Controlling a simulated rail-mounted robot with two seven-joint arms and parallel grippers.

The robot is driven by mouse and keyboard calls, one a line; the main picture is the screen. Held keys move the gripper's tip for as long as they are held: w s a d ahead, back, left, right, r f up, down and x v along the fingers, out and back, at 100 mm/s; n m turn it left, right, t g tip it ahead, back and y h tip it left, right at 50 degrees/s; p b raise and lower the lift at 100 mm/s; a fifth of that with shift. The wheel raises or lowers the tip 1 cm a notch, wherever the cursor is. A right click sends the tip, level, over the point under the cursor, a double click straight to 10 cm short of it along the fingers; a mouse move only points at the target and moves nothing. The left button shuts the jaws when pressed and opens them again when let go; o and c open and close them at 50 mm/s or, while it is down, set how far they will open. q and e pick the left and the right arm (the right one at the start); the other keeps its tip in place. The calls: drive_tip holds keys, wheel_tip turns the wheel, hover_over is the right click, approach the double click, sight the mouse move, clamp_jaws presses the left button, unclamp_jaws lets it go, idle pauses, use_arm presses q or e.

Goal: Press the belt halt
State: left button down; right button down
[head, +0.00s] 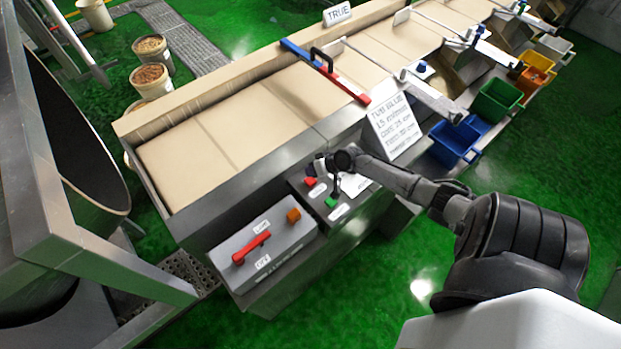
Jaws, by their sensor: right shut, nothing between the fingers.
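A dark control box stands at the near end of the belt (215,135). It carries a red button (309,182) and a green button (330,202), each with a small white label too small to read. I cannot tell from the labels which one is the belt halt. My right gripper (335,189) is over this box, pointing down, shut and empty. Its tip is just above the green button in the picture, right of the red one. Whether it touches anything is unclear. My left gripper is not in view.
A grey panel left of the box holds a red lever (251,247) and an orange knob (293,215). A white sign (393,125) stands behind the box. Blue (457,141) and green bins (497,101) line the right side. Green floor is clear in front.

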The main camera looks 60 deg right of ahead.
sight(311, 179)
drive_tip(key=shift+r+p, duration=1.4)
drive_tip(key=shift+r, duration=0.5)
drive_tip(key=shift+s+f, duration=0.1)
